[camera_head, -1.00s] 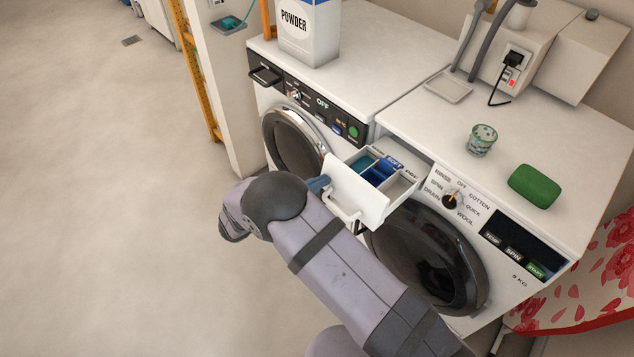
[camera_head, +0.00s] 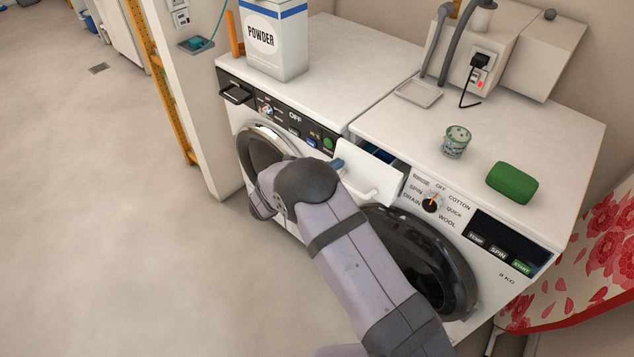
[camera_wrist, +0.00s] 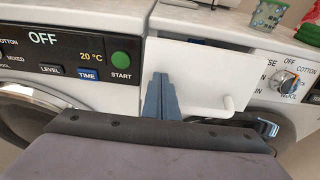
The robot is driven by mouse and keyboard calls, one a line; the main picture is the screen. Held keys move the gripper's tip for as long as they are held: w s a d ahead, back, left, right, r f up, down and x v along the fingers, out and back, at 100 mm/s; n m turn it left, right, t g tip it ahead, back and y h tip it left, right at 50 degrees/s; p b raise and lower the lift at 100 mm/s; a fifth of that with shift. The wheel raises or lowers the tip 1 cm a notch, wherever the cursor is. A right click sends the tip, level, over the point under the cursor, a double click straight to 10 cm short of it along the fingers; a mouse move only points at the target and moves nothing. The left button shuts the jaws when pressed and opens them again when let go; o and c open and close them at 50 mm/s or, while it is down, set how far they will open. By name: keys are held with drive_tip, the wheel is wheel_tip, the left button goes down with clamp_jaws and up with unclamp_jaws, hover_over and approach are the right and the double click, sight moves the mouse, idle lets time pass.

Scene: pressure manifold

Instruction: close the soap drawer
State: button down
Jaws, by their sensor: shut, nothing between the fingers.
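The soap drawer (camera_head: 372,174) is at the upper left of the right washing machine's front. It stands out a little, with a narrow dark gap and a bit of blue compartment showing behind its white front. Its white front panel also shows in the wrist view (camera_wrist: 205,72), with a white handle at lower right. My gripper (camera_wrist: 161,82) is shut and empty, its blue fingers together at the left part of the drawer front. They seem to touch the panel, but the contact is not clear. In the head view the fingertips (camera_head: 338,165) show at the drawer's left edge.
The left machine (camera_head: 290,128) stands close beside the drawer, with a powder box (camera_head: 275,40) on top.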

sight(344, 157)
drive_tip(key=x, duration=0.2)
drive_tip(key=r+b+x, duration=0.1)
drive_tip(key=x, duration=0.1)
drive_tip(key=shift+w+d+f, duration=0.1)
drive_tip(key=shift+w+d, duration=0.3)
drive_tip(key=shift+a, duration=0.1)
drive_tip(key=shift+s, duration=0.1)
drive_tip(key=shift+s+a+r, duration=0.2)
drive_tip(key=shift+s+a, duration=0.1)
drive_tip(key=shift+a, duration=0.05)
drive_tip(key=v, duration=1.3)
